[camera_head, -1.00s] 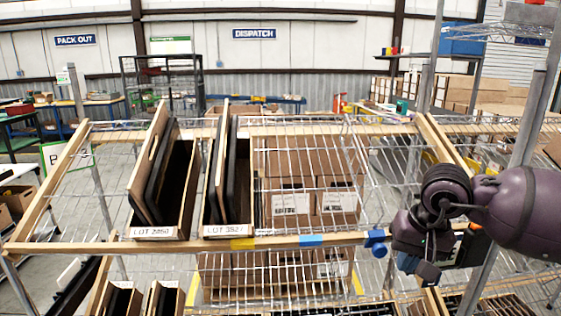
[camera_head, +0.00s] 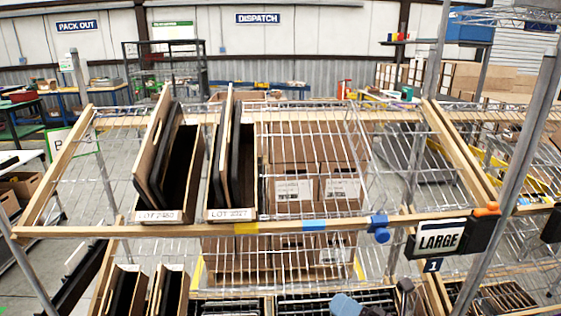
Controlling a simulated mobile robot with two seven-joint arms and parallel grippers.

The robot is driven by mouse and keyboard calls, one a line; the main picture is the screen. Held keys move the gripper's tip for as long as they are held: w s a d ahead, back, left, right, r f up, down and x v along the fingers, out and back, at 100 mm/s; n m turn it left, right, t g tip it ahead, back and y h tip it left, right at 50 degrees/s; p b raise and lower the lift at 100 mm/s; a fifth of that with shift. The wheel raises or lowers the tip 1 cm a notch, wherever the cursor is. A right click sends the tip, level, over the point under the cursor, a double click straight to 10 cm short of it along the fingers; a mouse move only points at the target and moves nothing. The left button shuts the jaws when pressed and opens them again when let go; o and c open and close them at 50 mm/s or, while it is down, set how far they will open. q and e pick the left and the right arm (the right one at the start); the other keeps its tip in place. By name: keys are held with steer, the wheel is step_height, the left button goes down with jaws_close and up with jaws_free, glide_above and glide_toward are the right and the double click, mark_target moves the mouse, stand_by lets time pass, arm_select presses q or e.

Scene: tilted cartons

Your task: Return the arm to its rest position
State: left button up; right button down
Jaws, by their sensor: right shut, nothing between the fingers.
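My right gripper (camera_head: 347,304) shows only in part at the bottom edge, right of centre, in front of the lower shelf. A blue-grey part and a dark part of it are visible; the rest is cut off by the frame. It appears empty and stands apart from the cartons. My left gripper is not in view. Two tilted open cartons, a left one (camera_head: 190,185) and a right one (camera_head: 247,180), stand on the upper wire shelf with dark flat items in them and lot labels in front.
The wooden front rail (camera_head: 150,230) carries yellow and blue tape, a blue clamp (camera_head: 378,228) and a sign reading LARGE (camera_head: 440,238). A metal post (camera_head: 510,175) stands at the right. More cartons (camera_head: 125,290) sit on the lower shelf. The upper shelf's right part is bare.

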steer(key=s+d+f+m+t+h, duration=0.2)
steer(key=d+f+m+t+h, duration=0.65)
steer(key=m, duration=1.15)
steer(key=s+d+f+m+g+h, duration=0.4)
steer(key=s+f+m, duration=0.2)
steer(key=f+m, duration=0.1)
steer(key=s+d+f+m+g+h, duration=0.4)
steer(key=s+f+m, duration=0.3)
steer(key=f, duration=0.3)
steer(key=shift+s+m+h, duration=0.3)
steer(key=shift+h, duration=0.45)
